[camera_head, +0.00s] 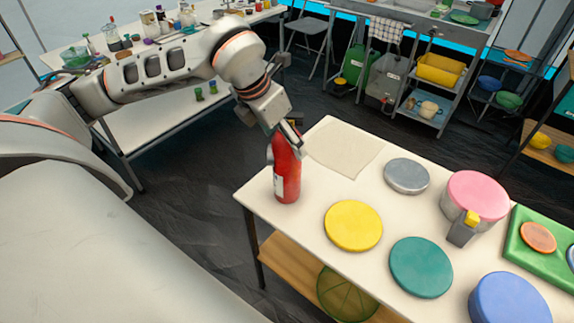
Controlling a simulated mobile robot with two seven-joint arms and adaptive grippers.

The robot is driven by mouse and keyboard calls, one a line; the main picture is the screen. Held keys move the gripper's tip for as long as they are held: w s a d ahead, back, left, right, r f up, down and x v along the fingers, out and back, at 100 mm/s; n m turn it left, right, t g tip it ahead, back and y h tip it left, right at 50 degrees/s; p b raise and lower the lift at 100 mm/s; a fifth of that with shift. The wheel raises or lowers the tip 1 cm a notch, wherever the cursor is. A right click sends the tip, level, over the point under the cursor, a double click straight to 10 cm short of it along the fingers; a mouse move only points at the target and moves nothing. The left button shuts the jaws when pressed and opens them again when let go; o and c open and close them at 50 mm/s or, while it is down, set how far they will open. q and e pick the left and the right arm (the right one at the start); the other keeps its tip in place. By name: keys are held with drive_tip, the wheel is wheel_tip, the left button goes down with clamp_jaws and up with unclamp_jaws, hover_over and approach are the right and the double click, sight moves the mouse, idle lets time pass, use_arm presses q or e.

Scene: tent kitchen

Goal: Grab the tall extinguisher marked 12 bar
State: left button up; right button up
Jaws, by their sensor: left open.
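A red fire extinguisher (286,178) stands upright at the near left corner of the white table (315,217). A pale label shows on its left side, but its print is too small to read. My left gripper (290,137) is at the top of the extinguisher and is open. Its fingers overlap the extinguisher's upper part in the camera_head view, and I cannot tell whether they touch it. The extinguisher's top is partly hidden by the gripper. My right gripper is not in view.
Yellow (353,226), teal (421,267) and blue (509,299) discs lie on the table, with a grey round tin (406,176) and a pink-topped pot (478,194). A pale cloth (344,148) lies behind the extinguisher. Another cluttered table (150,125) stands at the back left.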

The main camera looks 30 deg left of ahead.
use_arm(q)
drive_tip(key=x, duration=0.3)
drive_tip(key=shift+w+f, duration=0.15)
drive_tip(key=c, duration=1.6)
clamp_jaws()
